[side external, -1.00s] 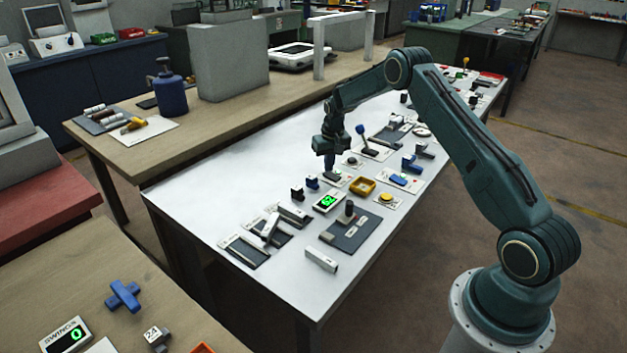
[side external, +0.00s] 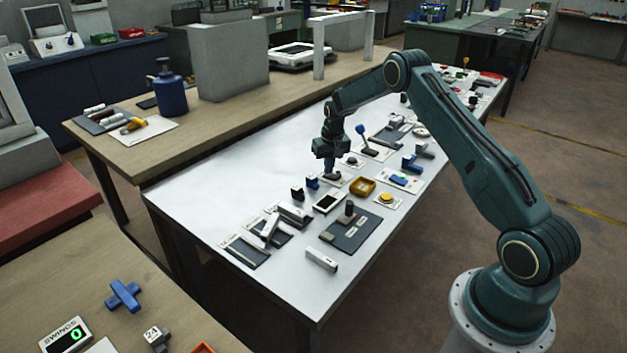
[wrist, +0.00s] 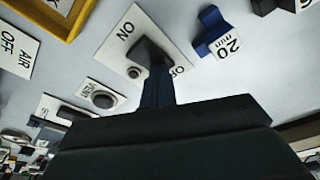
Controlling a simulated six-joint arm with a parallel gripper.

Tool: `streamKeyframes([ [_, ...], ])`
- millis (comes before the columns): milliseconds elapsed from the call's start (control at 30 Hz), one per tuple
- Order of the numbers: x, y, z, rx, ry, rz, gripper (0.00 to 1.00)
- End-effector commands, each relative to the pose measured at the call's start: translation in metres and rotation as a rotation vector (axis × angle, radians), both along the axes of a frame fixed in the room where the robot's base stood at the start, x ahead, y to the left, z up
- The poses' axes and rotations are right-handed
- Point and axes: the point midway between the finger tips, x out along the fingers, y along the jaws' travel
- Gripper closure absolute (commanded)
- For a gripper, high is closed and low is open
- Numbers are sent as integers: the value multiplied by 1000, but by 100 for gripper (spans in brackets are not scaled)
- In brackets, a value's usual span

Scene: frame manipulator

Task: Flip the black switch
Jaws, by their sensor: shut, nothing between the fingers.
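The black switch (wrist: 150,50) sits on a white plate marked ON and OFF (wrist: 128,26) in the wrist view. In the side view the switch (side external: 334,177) is small and partly hidden under my gripper (side external: 331,170). My gripper (wrist: 158,88) is shut and empty, its blue fingertips pointing down at the switch's OFF side. The tips look in contact with or very close to the switch; I cannot tell which. The fingers partly cover the OFF label.
A yellow-rimmed tray (side external: 362,187), a yellow button (side external: 387,198) and a blue-handled lever (side external: 366,140) are close around. A blue block marked 20 mm (wrist: 212,30) stands beside the plate. The table's left part is clear.

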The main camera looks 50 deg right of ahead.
Motion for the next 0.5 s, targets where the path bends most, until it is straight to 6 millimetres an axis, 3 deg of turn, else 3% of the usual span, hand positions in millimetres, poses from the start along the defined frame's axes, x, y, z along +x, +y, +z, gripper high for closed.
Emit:
streamKeyframes([
  [500, -1, 0, 19, 1, 2, 0, 100],
])
